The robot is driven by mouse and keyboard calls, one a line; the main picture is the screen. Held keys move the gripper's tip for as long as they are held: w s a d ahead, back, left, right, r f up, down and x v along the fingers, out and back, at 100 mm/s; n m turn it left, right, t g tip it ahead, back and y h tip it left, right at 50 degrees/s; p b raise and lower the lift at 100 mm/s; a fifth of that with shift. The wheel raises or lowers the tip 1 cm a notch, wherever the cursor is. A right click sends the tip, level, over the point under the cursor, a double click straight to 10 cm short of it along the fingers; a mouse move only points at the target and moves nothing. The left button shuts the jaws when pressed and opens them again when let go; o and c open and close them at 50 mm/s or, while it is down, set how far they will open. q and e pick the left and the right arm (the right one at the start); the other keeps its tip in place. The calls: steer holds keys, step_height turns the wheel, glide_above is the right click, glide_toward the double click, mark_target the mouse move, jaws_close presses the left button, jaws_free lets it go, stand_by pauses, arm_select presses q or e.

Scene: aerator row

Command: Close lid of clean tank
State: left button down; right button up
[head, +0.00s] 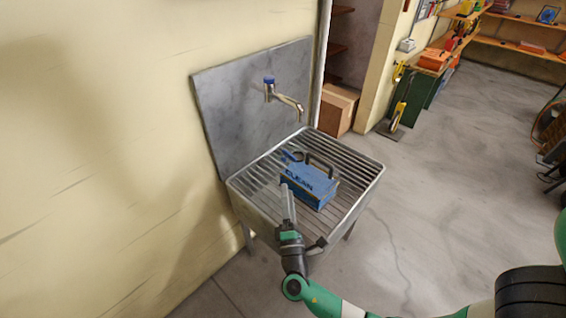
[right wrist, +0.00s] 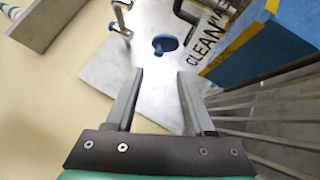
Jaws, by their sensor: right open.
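The clean tank (head: 312,186) is a blue box with a dark handle and a CLEAN label, standing on the slatted metal sink. In the right wrist view the tank (right wrist: 270,50) is at the upper right, partly cut off. A blue round piece (right wrist: 164,44), which looks like its lid, sticks out left of the CLEAN label; a blue piece (head: 288,156) also shows at the tank's back left in the head view. My right gripper (head: 287,196) is open and empty at the tank's left front. In the right wrist view the gripper (right wrist: 160,76) points towards the blue round piece, apart from it. My left gripper is out of view.
A marbled backsplash (head: 235,105) with a brass tap (head: 288,100) stands behind the sink (head: 350,205), against a cream wall. A cardboard box (head: 336,108) stands behind the sink.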

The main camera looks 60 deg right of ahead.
mark_target(284, 161)
steer(key=b+x, duration=0.1)
steer(key=x, duration=0.8)
steer(key=shift+w+d+r, duration=0.15)
steer(key=shift+w+d, duration=0.05)
steer(key=shift+d, duration=0.15)
steer(key=shift+w+d+r, duration=0.15)
steer(key=shift+w+d, duration=0.1)
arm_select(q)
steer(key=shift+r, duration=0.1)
arm_select(e)
jaws_close()
